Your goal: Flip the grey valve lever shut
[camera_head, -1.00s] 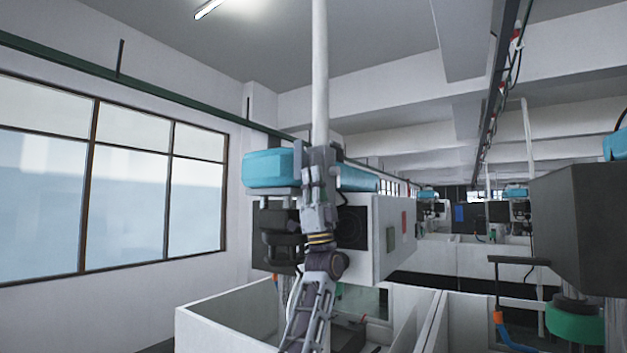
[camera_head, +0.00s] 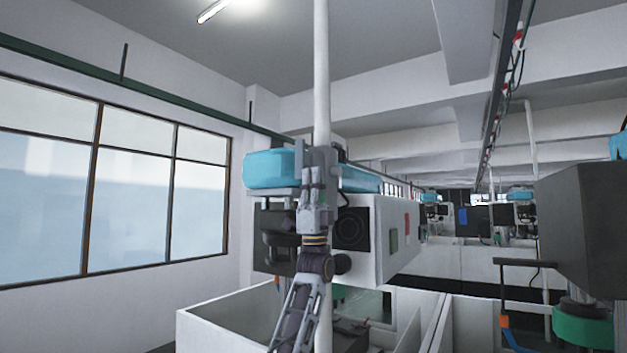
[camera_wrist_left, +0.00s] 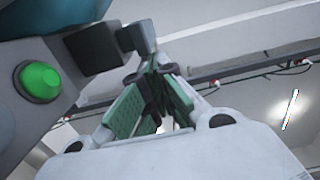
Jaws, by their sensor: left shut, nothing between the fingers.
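I cannot make out the grey valve lever for certain in either view; my left gripper and arm may hide it. My left gripper (camera_head: 316,185) points up in the head view, in front of the machine with the blue top and the white pole. In the left wrist view its green-padded fingers (camera_wrist_left: 153,82) come together at the tips and hold nothing. Dark grey blocks (camera_wrist_left: 95,48) show close to the fingertips at the upper left; I cannot tell whether they touch. My right gripper is in neither view.
The machine has a blue top (camera_head: 270,168) and a white box side (camera_head: 390,235). A white pole (camera_head: 321,70) rises behind the gripper. A white-walled basin (camera_head: 215,325) lies below. A dark machine (camera_head: 585,225) stands at the right. A green button (camera_wrist_left: 40,82) is close in the wrist view.

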